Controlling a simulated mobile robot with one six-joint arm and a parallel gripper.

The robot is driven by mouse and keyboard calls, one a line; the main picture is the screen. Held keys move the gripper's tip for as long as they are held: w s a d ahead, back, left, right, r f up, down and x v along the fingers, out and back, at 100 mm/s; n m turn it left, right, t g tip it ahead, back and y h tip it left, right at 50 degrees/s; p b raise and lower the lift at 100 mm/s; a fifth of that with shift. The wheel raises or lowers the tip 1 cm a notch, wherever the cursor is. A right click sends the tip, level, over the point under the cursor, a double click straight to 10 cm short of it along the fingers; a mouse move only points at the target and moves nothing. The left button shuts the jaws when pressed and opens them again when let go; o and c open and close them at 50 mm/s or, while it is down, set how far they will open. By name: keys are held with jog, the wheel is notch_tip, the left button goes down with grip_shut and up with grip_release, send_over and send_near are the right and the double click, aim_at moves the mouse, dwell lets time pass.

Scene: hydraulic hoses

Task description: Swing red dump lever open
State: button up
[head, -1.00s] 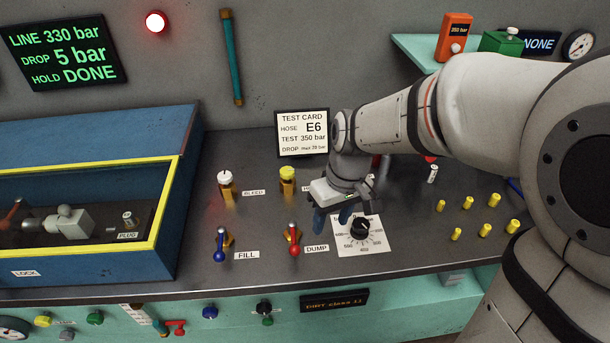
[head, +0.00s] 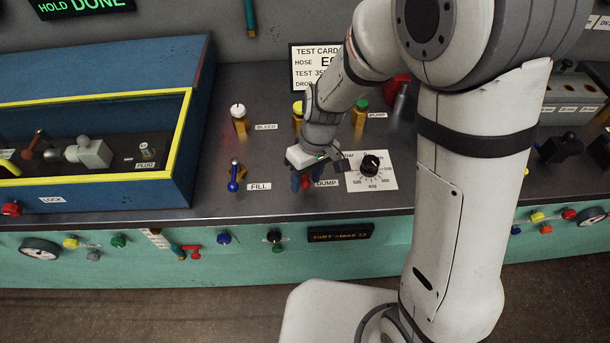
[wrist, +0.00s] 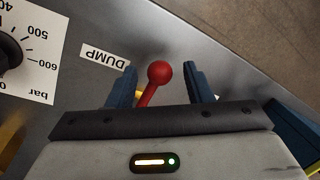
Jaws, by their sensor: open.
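The red dump lever (wrist: 155,80) has a round red knob and stands between the two blue fingers of my gripper (wrist: 160,88) in the wrist view. The fingers are open, with a gap on both sides of the lever. In the head view my gripper (head: 303,182) is over the lever and hides most of it; a bit of red shows between the fingers. The DUMP label (head: 327,183) is just right of the gripper, and it also shows in the wrist view (wrist: 105,56).
The blue fill lever (head: 233,177) stands to the left. A black dial on a white bar scale (head: 384,183) is close on the right. The white-capped bleed valve (head: 239,118) and yellow-capped valve (head: 297,109) stand behind. A blue yellow-rimmed box (head: 187,150) is at left.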

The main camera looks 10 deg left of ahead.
jog(key=shift+c, duration=0.6)
grip_shut()
jog(key=shift+a, duration=0.15)
